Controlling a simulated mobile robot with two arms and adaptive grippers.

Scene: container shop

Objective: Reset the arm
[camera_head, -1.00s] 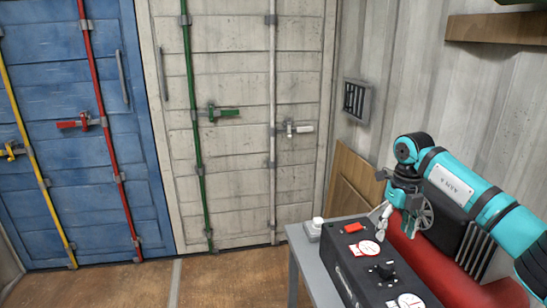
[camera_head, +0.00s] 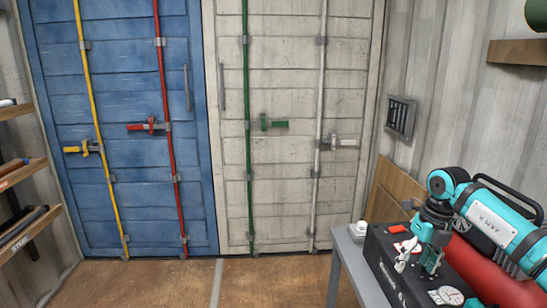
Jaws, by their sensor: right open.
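My right arm (camera_head: 490,222) comes in from the right edge, teal and dark grey. Its gripper (camera_head: 416,266) hangs pointing down over a black box (camera_head: 385,272) on a grey table (camera_head: 350,262). The gripper is open, with nothing seen between its fingers. Whether the fingertips touch the box top I cannot tell. The gripper hides part of the box's top and controls. My left arm and gripper are not in view.
A small white-topped object (camera_head: 358,230) stands at the table's far corner. Wooden shelves (camera_head: 25,172) are at left. Blue (camera_head: 120,90) and white container doors (camera_head: 290,90) stand ahead; the floor before them is clear.

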